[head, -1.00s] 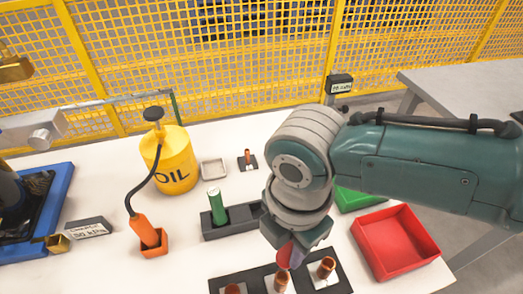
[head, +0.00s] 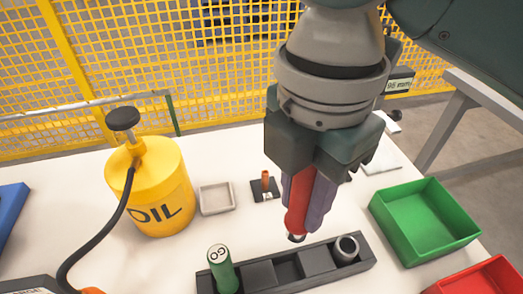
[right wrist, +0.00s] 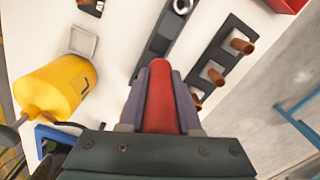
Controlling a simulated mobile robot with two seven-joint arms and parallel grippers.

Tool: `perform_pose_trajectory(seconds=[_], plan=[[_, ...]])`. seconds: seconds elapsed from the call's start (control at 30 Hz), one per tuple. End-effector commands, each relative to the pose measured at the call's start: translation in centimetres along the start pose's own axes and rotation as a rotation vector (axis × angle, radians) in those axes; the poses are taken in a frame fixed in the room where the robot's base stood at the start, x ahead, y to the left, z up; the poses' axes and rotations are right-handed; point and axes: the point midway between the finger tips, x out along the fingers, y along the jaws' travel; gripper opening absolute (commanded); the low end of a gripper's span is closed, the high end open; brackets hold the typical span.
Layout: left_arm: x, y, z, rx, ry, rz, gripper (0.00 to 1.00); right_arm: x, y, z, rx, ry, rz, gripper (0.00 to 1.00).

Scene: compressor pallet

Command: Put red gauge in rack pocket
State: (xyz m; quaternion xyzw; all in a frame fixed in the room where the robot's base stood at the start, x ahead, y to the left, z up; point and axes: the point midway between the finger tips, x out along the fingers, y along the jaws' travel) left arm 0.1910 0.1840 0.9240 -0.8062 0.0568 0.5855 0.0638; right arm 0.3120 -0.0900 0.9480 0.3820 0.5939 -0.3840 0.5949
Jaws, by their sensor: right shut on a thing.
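My right gripper (head: 304,208) is shut on the red gauge (head: 297,203), which hangs nearly upright with its silver tip pointing down. The gauge also shows between the fingers in the right wrist view (right wrist: 160,95). The dark grey rack (head: 363,262) lies below and just in front of the gauge; the tip looks apart from it, above its back edge near the middle. A green gauge (head: 221,268) marked GO stands in the rack's left end. A metal ring-like piece (head: 346,248) sits at its right end. An open pocket shows near the middle. My left gripper is not in view.
A yellow oil can (head: 158,190) with a black hose stands left. A small grey tray (head: 216,198) and a dark holder with an orange peg (head: 265,184) are behind the rack. Green (head: 425,220) and red (head: 480,280) bins stand right. Copper-coloured pegs (right wrist: 217,77) show in the wrist view.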

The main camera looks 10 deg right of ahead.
Motion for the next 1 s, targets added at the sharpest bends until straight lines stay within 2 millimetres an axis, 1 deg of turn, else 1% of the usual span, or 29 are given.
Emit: perform_pose_trajectory(seconds=[0.03, 0.1, 0.2, 0.3, 0.53, 0.63, 0.73, 0.83, 1.0], plan=[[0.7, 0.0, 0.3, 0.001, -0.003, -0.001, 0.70, 2.0, -0.1, -0.1, 0.001, 0.001, -0.006, 0.00], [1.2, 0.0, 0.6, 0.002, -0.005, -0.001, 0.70, 4.1, -0.1, -0.1, 0.001, 0.001, -0.006, 0.00], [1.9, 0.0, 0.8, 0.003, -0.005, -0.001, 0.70, 6.8, -0.1, -0.1, 0.000, 0.001, -0.004, 0.00], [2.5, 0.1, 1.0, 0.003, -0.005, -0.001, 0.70, 8.9, 0.0, -0.1, 0.000, 0.000, -0.002, 0.00], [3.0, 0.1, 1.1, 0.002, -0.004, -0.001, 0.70, 11.1, 0.0, -0.1, -0.001, 0.000, 0.000, 0.00], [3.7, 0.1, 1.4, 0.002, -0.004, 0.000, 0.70, 12.9, 0.0, -0.1, -0.001, 0.001, -0.001, 0.00], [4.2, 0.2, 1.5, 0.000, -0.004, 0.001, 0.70, 14.2, 0.0, -0.1, -0.001, 0.000, 0.000, 0.00], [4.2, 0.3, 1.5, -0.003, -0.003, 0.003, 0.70, 14.7, 0.1, -0.1, -0.002, -0.001, 0.002, 0.00], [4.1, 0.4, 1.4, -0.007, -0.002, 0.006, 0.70, 14.6, 0.1, -0.1, -0.002, -0.001, 0.003, 0.00]])
